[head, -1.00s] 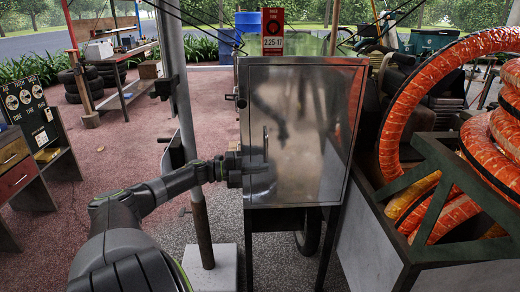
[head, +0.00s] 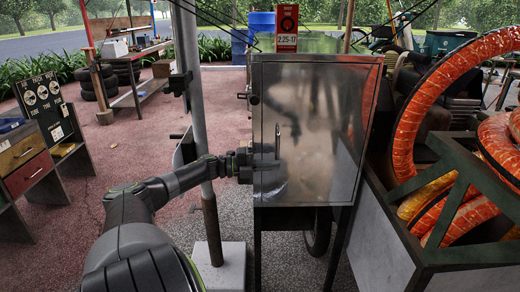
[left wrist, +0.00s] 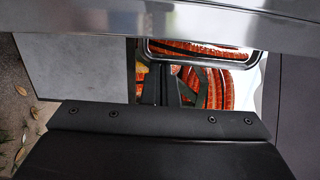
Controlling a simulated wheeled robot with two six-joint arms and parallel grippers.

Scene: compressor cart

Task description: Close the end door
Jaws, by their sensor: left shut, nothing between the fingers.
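The end door (head: 325,130) is the shiny grey metal panel on the front of the cart's box in the head view. It looks about flush with its frame; I cannot tell if a small gap is left. Its upright handle (head: 277,140) is near the left edge. My left gripper (head: 272,168) is shut and empty, at the door's lower left just below the handle. Whether it touches the panel is unclear. In the left wrist view, dark gripper parts (left wrist: 160,145) fill the bottom and shiny metal crosses the top. My right gripper is out of view.
A grey post (head: 188,100) on a pale base block stands just left of the door, with my arm passing by it. A frame with orange hose (head: 460,85) stands close at the right. A drawer cabinet (head: 25,165) is at far left. Open red ground lies between.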

